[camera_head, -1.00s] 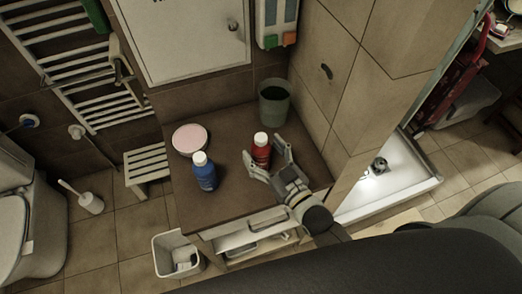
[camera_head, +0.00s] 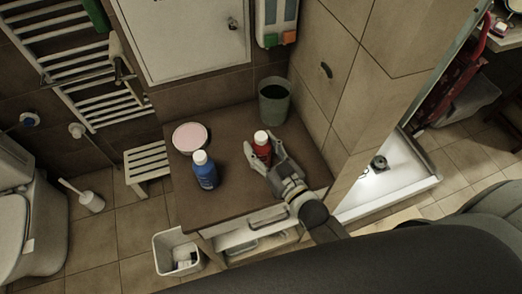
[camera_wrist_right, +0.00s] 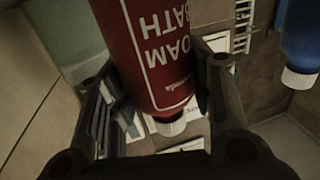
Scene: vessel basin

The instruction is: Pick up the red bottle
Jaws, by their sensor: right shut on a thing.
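The red bottle (camera_head: 262,150) with a white cap stands upright on the brown cabinet top (camera_head: 233,193). My right gripper (camera_head: 262,157) is shut on the bottle, with a finger on either side of it. In the right wrist view the red bottle (camera_wrist_right: 155,50) fills the middle, its white lettering upside down, between the two fingers of my right gripper (camera_wrist_right: 155,95). The bottle's base is hidden behind the gripper in the head view. My left gripper is not in view.
A blue bottle (camera_head: 205,172) stands left of the red one, with a pink round dish (camera_head: 190,138) behind it. A grey-green cup (camera_head: 273,103) stands at the back right near the tiled wall (camera_head: 325,100). The cabinet's front left is clear.

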